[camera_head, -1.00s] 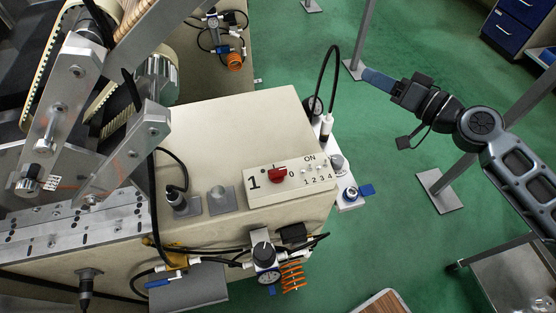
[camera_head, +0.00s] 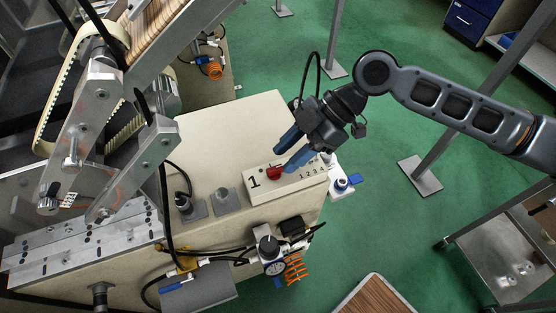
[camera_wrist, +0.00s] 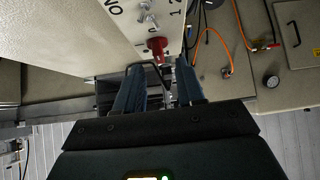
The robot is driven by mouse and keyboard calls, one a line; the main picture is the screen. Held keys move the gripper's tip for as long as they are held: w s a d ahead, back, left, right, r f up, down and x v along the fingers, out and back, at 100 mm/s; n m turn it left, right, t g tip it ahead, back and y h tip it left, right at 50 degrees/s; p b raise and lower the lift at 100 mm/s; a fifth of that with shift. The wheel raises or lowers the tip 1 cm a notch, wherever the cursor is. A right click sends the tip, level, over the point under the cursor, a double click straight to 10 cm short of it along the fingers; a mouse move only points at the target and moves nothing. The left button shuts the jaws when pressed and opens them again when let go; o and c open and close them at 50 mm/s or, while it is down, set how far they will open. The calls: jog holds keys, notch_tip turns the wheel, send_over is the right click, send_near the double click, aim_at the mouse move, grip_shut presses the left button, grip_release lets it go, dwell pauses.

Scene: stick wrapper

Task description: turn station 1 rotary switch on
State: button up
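The red rotary switch (camera_head: 275,173) sits on a white panel (camera_head: 262,190) marked with a large 1, on the front top edge of the beige machine housing. It also shows in the wrist view (camera_wrist: 157,45), just beyond my fingertips. I cannot tell its exact setting. My gripper (camera_head: 280,157) has its two blue fingers apart and angled down toward the switch, one fingertip close to it on the right. In the wrist view my gripper (camera_wrist: 160,67) is open and empty, with the switch roughly between and ahead of the fingers. Contact is not visible.
Several small toggle switches, seen in the wrist view (camera_wrist: 148,12), stand beside the rotary switch, partly hidden by my gripper in the head view. A pressure regulator (camera_head: 268,246) with an orange coil (camera_head: 294,268) hangs below the panel. A metal bracket (camera_head: 140,165) rises at left.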

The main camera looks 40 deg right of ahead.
aim_at(275, 168)
jog(key=shift+x, duration=1.7)
grip_shut()
